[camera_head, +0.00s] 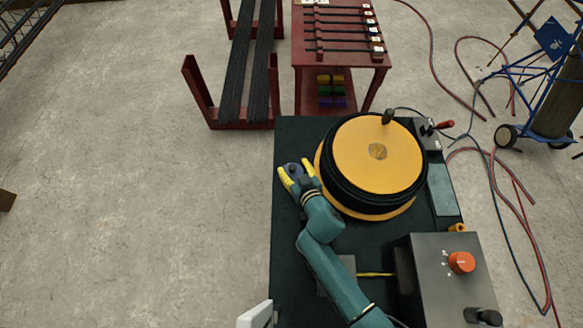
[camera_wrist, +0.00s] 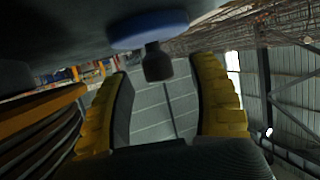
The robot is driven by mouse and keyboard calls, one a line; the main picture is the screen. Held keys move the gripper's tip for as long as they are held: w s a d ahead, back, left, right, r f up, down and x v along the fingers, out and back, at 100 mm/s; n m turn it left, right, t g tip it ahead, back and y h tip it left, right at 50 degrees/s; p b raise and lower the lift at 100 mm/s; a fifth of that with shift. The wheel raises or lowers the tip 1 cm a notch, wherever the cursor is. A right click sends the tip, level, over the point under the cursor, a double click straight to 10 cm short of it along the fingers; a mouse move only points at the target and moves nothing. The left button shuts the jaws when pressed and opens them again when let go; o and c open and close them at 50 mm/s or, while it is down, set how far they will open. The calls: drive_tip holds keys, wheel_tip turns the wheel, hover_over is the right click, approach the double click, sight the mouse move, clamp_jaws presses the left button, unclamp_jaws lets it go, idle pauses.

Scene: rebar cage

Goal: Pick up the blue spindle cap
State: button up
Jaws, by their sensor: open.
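The blue spindle cap (camera_wrist: 150,29) shows at the top of the wrist view as a blue disc with a short black knob, against a dark surface. My gripper (camera_wrist: 162,75) is open, with one yellow finger on each side of the picture and the knob in the gap between them. I cannot tell whether a finger touches it. In the head view my gripper (camera_head: 297,174) is low over the left part of the dark bench top, just left of the yellow spool. The cap is not clearly made out there.
The yellow spool (camera_head: 375,155) wound with black cable stands close right of my gripper. A grey control box (camera_head: 445,285) with an orange knob is at the front right of the bench (camera_head: 290,245). A red rack (camera_head: 340,55) stands behind. The floor at left is mostly clear.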

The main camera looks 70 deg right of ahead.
drive_tip(key=shift+s+a, duration=0.1)
drive_tip(key=shift+c, duration=0.4)
clamp_jaws()
